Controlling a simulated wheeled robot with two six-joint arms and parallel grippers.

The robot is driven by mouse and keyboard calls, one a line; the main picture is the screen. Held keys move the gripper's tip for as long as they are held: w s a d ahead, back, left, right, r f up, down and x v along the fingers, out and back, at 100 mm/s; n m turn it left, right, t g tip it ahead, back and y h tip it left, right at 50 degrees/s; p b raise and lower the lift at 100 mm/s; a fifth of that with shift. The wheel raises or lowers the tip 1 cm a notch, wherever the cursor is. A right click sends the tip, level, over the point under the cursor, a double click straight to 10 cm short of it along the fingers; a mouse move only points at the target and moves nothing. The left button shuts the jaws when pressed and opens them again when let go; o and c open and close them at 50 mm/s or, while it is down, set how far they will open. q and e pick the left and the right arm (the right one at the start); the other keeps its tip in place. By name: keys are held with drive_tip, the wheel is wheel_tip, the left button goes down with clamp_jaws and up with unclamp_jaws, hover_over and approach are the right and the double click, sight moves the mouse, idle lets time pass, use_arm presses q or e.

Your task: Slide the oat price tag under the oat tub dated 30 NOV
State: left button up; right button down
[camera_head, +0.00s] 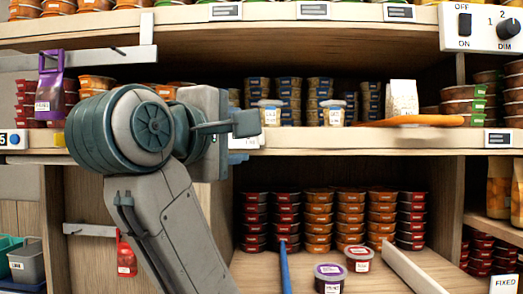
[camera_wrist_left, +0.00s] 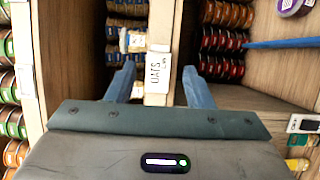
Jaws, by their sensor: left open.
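The oat price tag (camera_wrist_left: 157,72), a white card reading OATS, is on the pale shelf edge in the left wrist view. In the head view only a bit of it (camera_head: 251,142) shows beside my gripper. My left gripper (camera_wrist_left: 158,69) is open, its two blue fingers on either side of the tag with gaps visible. It also shows in the head view (camera_head: 243,141) at the middle shelf's front edge. Two small tubs with white labels, a left tub (camera_head: 270,113) and a right tub (camera_head: 334,113), stand on that shelf. Their dates are too small to read. My right gripper is out of view.
Stacked tubs (camera_head: 318,90) fill the shelf behind. Below are red and orange stacks (camera_head: 320,215) and a blue rod (camera_head: 284,265).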

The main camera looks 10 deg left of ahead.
sight(260, 137)
use_arm(q)
drive_tip(key=b+x, duration=0.1)
drive_tip(key=x, duration=0.8)
drive_tip(key=shift+w+d, duration=0.1)
drive_tip(key=shift+w, duration=0.25)
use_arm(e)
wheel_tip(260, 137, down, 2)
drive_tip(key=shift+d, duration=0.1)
use_arm(q)
clamp_jaws()
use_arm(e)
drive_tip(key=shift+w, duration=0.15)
